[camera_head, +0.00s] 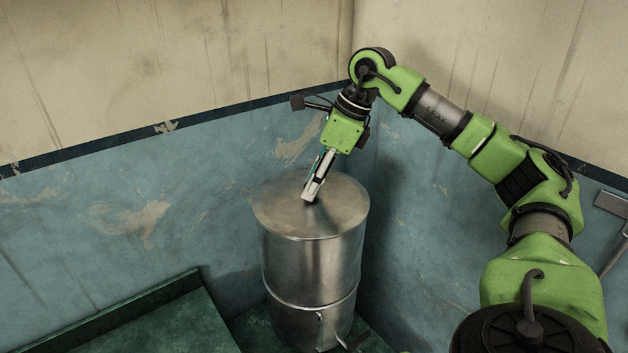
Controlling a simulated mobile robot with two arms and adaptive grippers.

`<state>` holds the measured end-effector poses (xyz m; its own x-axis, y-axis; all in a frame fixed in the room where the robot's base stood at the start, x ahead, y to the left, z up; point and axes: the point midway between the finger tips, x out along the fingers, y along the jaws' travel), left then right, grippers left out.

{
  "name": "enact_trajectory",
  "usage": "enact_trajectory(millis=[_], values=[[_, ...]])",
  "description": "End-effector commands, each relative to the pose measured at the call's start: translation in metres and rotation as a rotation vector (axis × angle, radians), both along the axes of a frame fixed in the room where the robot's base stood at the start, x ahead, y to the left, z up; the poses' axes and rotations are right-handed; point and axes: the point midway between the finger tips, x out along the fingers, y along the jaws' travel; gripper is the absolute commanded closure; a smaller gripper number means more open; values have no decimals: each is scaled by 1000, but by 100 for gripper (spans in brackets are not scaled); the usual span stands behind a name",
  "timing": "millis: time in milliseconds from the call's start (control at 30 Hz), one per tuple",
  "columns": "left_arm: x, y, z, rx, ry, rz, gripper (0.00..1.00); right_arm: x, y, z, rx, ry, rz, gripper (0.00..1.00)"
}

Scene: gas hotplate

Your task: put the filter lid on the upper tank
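A round, grey metal filter lid (275,205) covers the top of the upper tank (310,265), a brushed steel cylinder in the middle of the head view. The lid looks level, with its rim lined up with the tank wall; I cannot tell if it is fully seated. My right gripper (308,195) comes down from above and its fingertips are at the middle of the lid. The fingers are seen edge-on, close together. Any knob there is hidden by them, so I cannot tell whether they hold it. My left gripper is not in view.
A lower tank section (300,325) stands under the upper tank, with small dark fittings at its front. A green counter (165,330) lies at the lower left. Blue and cream walls meet in a corner close behind the tank. A grey metal object (611,204) shows at the right edge.

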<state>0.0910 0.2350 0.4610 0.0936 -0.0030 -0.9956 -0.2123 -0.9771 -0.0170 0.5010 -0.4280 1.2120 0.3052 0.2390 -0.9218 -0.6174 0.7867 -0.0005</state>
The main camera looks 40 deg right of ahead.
Motion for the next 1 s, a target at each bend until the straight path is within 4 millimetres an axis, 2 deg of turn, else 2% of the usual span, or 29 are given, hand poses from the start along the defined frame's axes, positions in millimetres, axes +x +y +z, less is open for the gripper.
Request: enact_trajectory(millis=[333,467,800,1000], values=[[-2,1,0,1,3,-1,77,0,0,0,-1,2,0,60],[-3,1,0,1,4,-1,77,-2,-2,8,0,0,0,60],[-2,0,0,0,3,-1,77,-23,-18,72,2,-5,1,60],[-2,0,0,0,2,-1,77,-32,-26,101,1,-2,0,60]])
